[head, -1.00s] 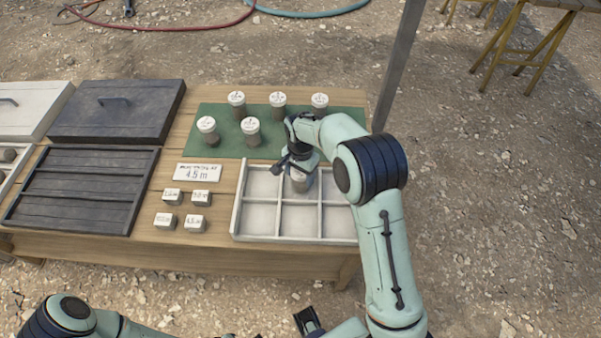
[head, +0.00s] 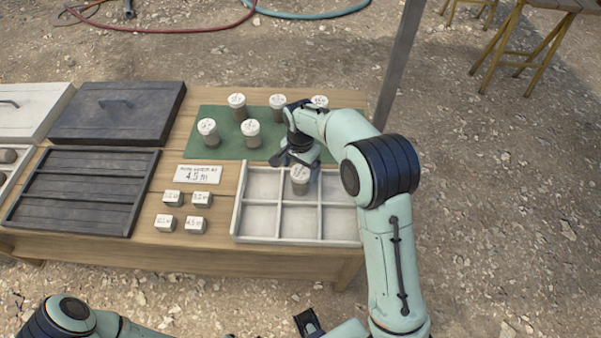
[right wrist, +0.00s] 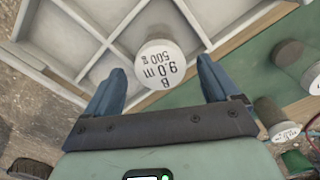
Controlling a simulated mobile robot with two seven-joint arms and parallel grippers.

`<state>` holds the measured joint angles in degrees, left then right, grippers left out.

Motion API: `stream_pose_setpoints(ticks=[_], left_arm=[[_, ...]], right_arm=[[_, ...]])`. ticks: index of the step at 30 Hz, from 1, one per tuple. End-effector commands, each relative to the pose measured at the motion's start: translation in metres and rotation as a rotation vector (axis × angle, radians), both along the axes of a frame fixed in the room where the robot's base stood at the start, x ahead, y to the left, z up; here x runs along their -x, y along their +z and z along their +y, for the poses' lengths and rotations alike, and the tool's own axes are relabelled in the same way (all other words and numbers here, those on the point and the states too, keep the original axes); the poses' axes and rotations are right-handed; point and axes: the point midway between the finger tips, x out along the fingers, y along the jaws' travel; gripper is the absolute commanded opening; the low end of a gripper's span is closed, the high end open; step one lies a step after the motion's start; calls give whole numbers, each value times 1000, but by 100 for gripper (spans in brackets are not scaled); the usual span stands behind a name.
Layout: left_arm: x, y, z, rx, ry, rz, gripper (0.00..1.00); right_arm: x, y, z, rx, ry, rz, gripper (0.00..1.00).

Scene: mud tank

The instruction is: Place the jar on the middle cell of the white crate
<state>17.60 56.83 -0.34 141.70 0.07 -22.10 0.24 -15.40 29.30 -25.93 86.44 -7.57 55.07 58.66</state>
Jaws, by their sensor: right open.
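The jar (head: 299,181), grey with a white lid, stands upright in the back middle cell of the white crate (head: 235,222). Its lid, marked "B 9.0 m 500 g", shows in the right wrist view (right wrist: 160,64). My right gripper (head: 284,158) is open and empty, just behind the jar and apart from it. In the right wrist view, its two blue fingers (right wrist: 162,92) are spread wide below the lid. My left arm shows at the bottom left of the head view. A dark part at the bottom edge may be my left gripper, but its jaws cannot be made out.
Several similar jars stand on the green mat (head: 225,150) behind the crate; my right arm partly covers one. Left of the crate are a label card (head: 198,174), small white-topped blocks (head: 195,225) and a dark slatted tray (head: 80,190). A grey post (head: 400,60) rises behind the table.

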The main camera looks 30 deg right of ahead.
Motion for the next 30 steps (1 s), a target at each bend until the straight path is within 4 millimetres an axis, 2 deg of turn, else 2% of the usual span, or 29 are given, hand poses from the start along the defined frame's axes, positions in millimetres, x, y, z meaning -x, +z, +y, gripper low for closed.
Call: stream_pose_setpoints(ticks=[1,6,12,30], left_arm=[[-1,2,0,0,0,-1,43],[-3,7,0,0,0,-3,43],[-4,10,0,0,0,-6,43],[-4,10,0,0,0,-6,43]], right_arm=[[-1,14,0,0,0,-5,89],[-1,49,0,0,-1,-4,89],[0,73,0,0,-1,-1,89],[0,77,0,0,-1,1,89]])
